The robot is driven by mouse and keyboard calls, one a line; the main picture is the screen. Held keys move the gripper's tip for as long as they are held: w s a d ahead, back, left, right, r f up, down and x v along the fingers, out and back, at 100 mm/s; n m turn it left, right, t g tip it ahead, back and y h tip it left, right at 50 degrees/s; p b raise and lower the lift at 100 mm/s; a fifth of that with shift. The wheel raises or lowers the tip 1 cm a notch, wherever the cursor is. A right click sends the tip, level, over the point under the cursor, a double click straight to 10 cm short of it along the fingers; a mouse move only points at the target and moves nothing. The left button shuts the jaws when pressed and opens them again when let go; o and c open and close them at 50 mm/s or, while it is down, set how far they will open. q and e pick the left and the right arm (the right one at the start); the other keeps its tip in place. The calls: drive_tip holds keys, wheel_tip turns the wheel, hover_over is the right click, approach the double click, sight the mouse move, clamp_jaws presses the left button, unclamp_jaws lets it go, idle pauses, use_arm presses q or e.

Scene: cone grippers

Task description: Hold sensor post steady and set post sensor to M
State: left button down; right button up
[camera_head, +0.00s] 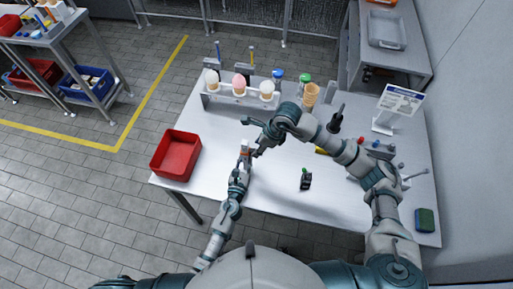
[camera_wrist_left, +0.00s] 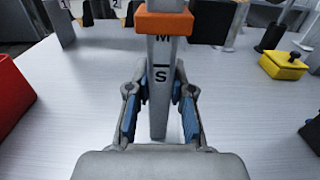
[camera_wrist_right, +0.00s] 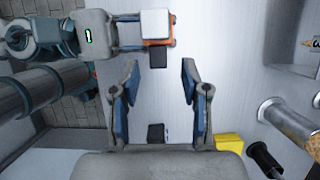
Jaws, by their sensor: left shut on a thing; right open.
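The grey sensor post (camera_wrist_left: 158,105) stands upright in the left wrist view, with the letters M and S on its face. The orange sensor collar (camera_wrist_left: 164,22) sits around the post just above the M and covers part of the letter's top. The collar also shows in the right wrist view (camera_wrist_right: 158,43), under the post's pale top. My left gripper (camera_wrist_left: 160,112) is shut on the lower post, its blue pads at either side. My right gripper (camera_head: 262,143) is open and empty beside the post's upper part; its pads show in the right wrist view (camera_wrist_right: 157,95).
A red bin (camera_head: 176,155) stands at the table's left edge. A rack with ice-cream cones (camera_head: 239,92) is at the back. A small dark device (camera_head: 305,180) lies to the right, and a yellow box (camera_wrist_left: 283,65) shows beyond the post. Bare table (camera_head: 270,195) lies in front.

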drive_tip(key=v, duration=0.9)
drive_tip(key=shift+d+r, duration=0.15)
drive_tip(key=shift+r, duration=0.15)
use_arm(q)
drive_tip(key=c, duration=0.9)
unclamp_jaws()
drive_tip(key=shift+c, duration=0.2)
use_arm(e)
drive_tip(key=shift+w, duration=0.1)
